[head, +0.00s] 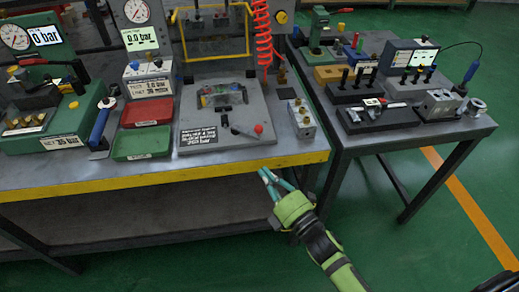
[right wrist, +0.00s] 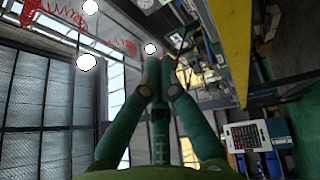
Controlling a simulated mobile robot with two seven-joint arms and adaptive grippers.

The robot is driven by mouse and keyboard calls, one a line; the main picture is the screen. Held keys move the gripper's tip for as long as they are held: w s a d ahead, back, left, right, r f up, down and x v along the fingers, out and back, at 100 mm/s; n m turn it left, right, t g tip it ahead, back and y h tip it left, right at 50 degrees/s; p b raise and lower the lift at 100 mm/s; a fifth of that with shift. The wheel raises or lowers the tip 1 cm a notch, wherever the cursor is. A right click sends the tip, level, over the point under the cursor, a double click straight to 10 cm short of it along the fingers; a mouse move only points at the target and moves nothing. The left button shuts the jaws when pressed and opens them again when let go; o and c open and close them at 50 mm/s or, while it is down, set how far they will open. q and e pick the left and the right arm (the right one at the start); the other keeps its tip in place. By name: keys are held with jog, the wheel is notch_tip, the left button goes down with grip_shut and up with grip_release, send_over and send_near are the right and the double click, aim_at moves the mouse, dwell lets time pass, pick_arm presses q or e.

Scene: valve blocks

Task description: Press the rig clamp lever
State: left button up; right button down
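The rig (head: 217,122) is a grey plate on the yellow-edged bench, with a yellow frame at its back and a block of coloured parts in its middle. A lever with a red ball knob (head: 258,129) lies near its front right corner; it looks like the clamp lever. My right gripper (head: 265,173) is at the bench's front edge, below and apart from the lever. Its teal fingers come close together in the right wrist view (right wrist: 159,66), with nothing seen between them. The lever cannot be made out in that view. My left gripper is not in view.
A red tray (head: 146,112) and a green tray (head: 141,143) lie left of the rig. A grey valve block (head: 301,119) stands to its right, below a hanging red coiled hose (head: 263,35). A second table (head: 345,138) with fixtures stands at right. Green floor is clear in front.

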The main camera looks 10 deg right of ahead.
jog(key=s+h, duration=0.1)
jog(key=s+f+h+b, duration=0.1)
jog(key=h, duration=0.1)
jog(key=shift+f+t, duration=0.3)
jog(key=shift+t, duration=0.1)
jog(key=shift+w, duration=0.1)
jog(key=shift+w+d+r+p+x, duration=0.1)
jog(key=shift+d+p+x, duration=0.35)
jog(key=shift+x, duration=1.65)
jog(key=shift+w+d+r+p+x, duration=0.1)
jog(key=shift+d+p+x, duration=0.35)
jog(key=shift+x, duration=1.65)
jog(key=shift+w+d+r+p+x, duration=0.1)
jog(key=shift+d+p+x, duration=0.3)
jog(key=shift+x, duration=1.75)
jog(key=shift+d, duration=0.1)
